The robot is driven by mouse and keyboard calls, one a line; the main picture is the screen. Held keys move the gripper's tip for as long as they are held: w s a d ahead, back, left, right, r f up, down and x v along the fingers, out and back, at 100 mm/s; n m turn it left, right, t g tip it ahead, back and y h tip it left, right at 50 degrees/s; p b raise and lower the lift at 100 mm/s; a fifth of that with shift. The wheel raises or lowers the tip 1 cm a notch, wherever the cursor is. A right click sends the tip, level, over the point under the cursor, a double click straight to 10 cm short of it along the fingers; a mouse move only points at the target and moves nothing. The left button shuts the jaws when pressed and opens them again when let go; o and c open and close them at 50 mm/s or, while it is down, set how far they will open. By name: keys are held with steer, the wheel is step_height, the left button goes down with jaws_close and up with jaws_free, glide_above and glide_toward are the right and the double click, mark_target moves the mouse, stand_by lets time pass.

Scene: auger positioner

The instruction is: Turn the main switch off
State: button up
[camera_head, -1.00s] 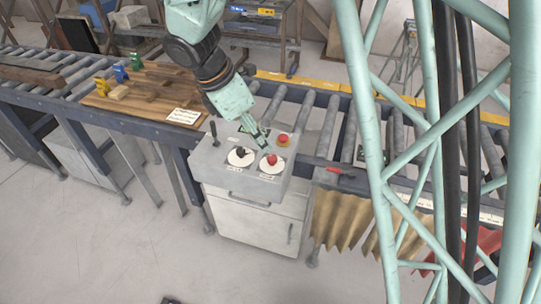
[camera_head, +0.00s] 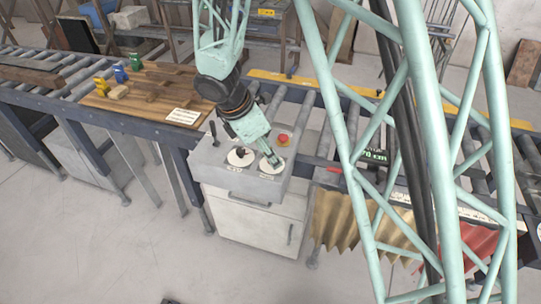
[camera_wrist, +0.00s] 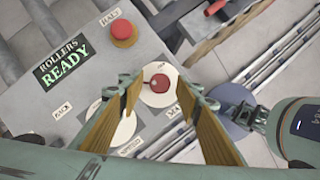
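The red knob (camera_wrist: 159,83), apparently the main switch, sits on a white disc (camera_wrist: 155,98) on the grey control box (camera_head: 225,170). In the head view my gripper (camera_head: 274,160) covers most of this knob and disc. My gripper also shows in the wrist view (camera_wrist: 166,90), with its two tan-padded fingers open, one on each side of the red knob. I see a gap between the fingers and the knob; I cannot tell how far above it the tips are. The small labels beside the disc are too blurred to read surely.
A black knob (camera_head: 241,153) on another white disc is left of the red one. A red HALT button (camera_wrist: 122,30) on a yellow base and a screen reading ROLLERS READY (camera_wrist: 63,64) share the panel. A black lever (camera_head: 214,133) stands at the box's left edge.

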steer(key=shift+f, duration=0.1)
steer(key=c, duration=0.8)
steer(key=shift+c, duration=0.2)
steer(key=shift+m, duration=0.5)
steer(key=m, duration=0.1)
steer(key=m+g+p, duration=0.1)
steer(key=m, duration=0.1)
steer(key=shift+w+g+h, duration=0.2)
steer(key=shift+g+h, duration=0.1)
steer(key=m+g, duration=0.1)
steer(key=m, duration=0.3)
steer(key=shift+w+p, duration=0.1)
steer(key=shift+p, duration=0.2)
steer(key=m+g, duration=0.1)
steer(key=m, duration=0.1)
steer(key=m+g+y, duration=0.1)
steer(key=m, duration=0.2)
steer(key=shift+w+d, duration=0.1)
steer(key=shift+d, duration=0.05)
steer(key=m, duration=0.2)
steer(key=m+g+y, duration=0.1)
steer(key=m, duration=0.2)
steer(key=shift+d+y, duration=0.1)
steer(key=shift+y, duration=0.2)
